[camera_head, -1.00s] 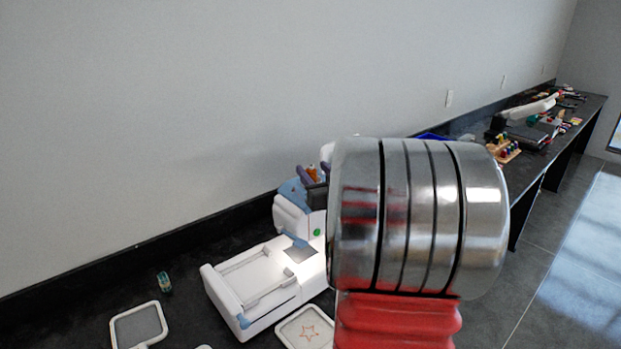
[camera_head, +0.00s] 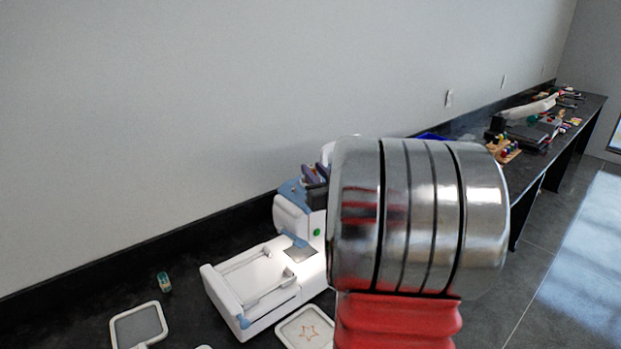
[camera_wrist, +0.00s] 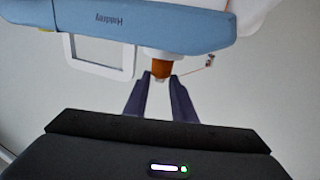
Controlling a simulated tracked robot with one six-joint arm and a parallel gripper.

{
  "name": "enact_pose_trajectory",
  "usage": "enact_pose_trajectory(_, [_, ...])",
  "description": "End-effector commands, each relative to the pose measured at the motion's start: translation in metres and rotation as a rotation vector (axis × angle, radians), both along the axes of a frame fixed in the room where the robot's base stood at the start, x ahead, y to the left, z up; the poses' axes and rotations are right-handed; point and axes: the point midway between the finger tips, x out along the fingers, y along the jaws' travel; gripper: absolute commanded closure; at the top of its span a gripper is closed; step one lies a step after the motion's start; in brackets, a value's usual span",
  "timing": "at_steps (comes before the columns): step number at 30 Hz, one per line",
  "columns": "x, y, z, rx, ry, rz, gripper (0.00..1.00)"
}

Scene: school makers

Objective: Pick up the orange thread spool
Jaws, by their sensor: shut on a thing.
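The orange thread spool (camera_wrist: 160,69) shows in the wrist view just under the blue front part of the white and blue sewing machine (camera_wrist: 150,22). My gripper (camera_wrist: 161,79) has its two purple fingers shut on the spool's near end. A small pale tip shows between the fingertips. In the head view my gripper (camera_head: 314,173) is at the top of the sewing machine (camera_head: 262,283), and the spool is hidden there. My own arm covers the machine's right side.
A hoop frame (camera_head: 139,326) and another hoop with a star (camera_head: 305,329) lie on the dark counter. A small green spool (camera_head: 164,282) stands by the wall. Other tools and a spool rack (camera_head: 508,151) are further along the counter.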

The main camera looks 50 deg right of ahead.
Motion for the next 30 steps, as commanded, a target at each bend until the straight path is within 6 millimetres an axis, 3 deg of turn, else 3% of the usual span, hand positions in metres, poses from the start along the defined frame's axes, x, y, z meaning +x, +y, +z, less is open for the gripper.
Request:
enact_pose_trajectory(14, [0.0, 0.0, 0.009, -0.002, -0.002, 0.0, 0.98])
enact_pose_trajectory(30, [0.0, 0.0, 0.092, -0.003, -0.002, 0.0, 0.98])
